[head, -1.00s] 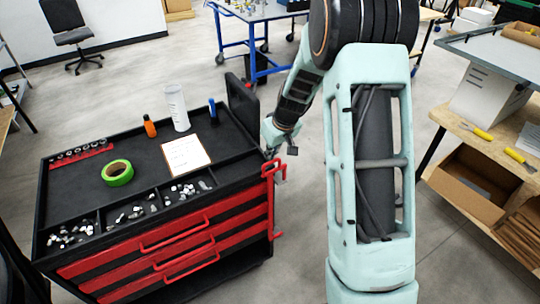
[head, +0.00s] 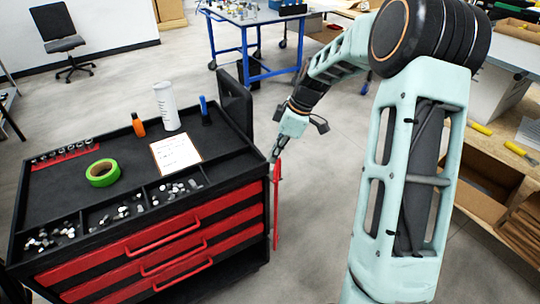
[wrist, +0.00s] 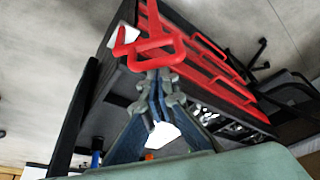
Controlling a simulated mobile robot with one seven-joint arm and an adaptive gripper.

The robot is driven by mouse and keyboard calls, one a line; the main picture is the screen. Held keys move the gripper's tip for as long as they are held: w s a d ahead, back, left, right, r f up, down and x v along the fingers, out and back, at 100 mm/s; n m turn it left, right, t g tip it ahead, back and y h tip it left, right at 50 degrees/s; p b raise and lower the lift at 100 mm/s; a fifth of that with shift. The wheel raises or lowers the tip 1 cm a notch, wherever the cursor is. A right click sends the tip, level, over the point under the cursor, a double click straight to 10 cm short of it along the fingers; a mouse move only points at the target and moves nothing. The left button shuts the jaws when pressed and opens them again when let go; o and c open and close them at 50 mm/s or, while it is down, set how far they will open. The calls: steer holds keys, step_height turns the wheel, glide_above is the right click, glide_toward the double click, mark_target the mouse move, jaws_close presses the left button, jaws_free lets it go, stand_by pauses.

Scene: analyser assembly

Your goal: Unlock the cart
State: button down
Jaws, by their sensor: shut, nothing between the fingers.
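The black cart (head: 130,200) with red drawer fronts stands at the left in the head view. A red upright locking bar (head: 277,210) is at its front right corner, seen nearly edge-on. In the wrist view the red bar's looped end (wrist: 155,48) is just beyond my fingertips. My gripper (head: 275,157) is at the bar's top end, beside the cart corner. In the wrist view my gripper (wrist: 157,78) has its fingers together with nothing between them. Whether the fingertips touch the red loop I cannot tell.
A green tape roll (head: 102,172), an orange bottle (head: 138,125), a white cylinder (head: 167,107) and a paper sheet (head: 175,153) are on the cart top. A wooden workbench (head: 500,160) stands at the right. The floor between cart and bench is mostly clear.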

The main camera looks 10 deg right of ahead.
steer(key=n, duration=0.1)
steer(key=d+n+g, duration=0.1)
steer(key=n, duration=0.1)
steer(key=shift+s+d+p, duration=0.1)
steer(key=shift+s+p, duration=0.15)
steer(key=shift+p, duration=0.05)
steer(key=d+n, duration=0.1)
steer(key=d+n+g+p, duration=0.1)
steer(key=n, duration=0.1)
steer(key=shift+s+d+n, duration=0.1)
steer(key=shift+s+n, duration=0.1)
steer(key=shift+n, duration=0.1)
stand_by(0.5)
